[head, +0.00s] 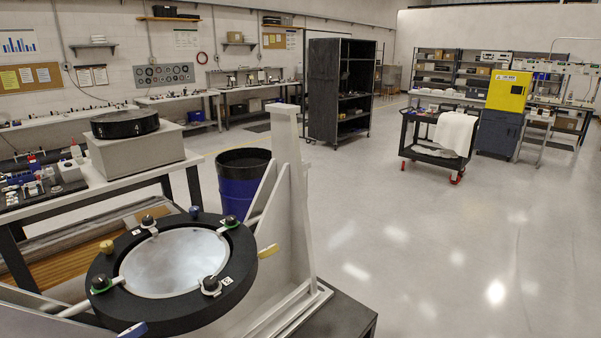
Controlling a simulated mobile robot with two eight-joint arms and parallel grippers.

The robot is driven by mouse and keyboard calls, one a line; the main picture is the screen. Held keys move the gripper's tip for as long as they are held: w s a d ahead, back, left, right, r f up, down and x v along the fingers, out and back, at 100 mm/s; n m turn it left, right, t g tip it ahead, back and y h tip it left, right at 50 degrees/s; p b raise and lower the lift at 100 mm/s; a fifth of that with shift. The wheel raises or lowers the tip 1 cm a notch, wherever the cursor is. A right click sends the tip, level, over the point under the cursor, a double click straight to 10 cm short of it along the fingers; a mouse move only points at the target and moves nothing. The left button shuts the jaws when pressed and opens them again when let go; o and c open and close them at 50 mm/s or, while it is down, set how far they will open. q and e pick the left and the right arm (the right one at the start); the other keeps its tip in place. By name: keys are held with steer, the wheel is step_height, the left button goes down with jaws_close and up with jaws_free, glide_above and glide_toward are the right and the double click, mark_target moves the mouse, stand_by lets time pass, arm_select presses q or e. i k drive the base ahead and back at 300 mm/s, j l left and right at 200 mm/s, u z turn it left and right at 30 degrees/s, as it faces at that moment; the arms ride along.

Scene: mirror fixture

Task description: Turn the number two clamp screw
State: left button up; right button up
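The mirror fixture is a thick black ring (170,315) around a round, silvery mirror (175,262), tilted on a white stand at the lower left. Clamp screws with dark knobs sit around the ring: upper left (148,221), upper right (230,221), lower left (101,283) and lower right (211,284). Some show green at the base. Small white tags sit beside several of them, but their marks are too small to read, so I cannot tell which screw is number two. Neither of my grippers is in view.
A gold knob (107,246), a blue knob (195,211), a yellow handle (268,251) and a blue handle (132,330) stick out around the ring. The white upright (292,170) stands behind it. A blue barrel (243,190) is behind.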

mark_target(100, 283)
steer(key=u, duration=1.45)
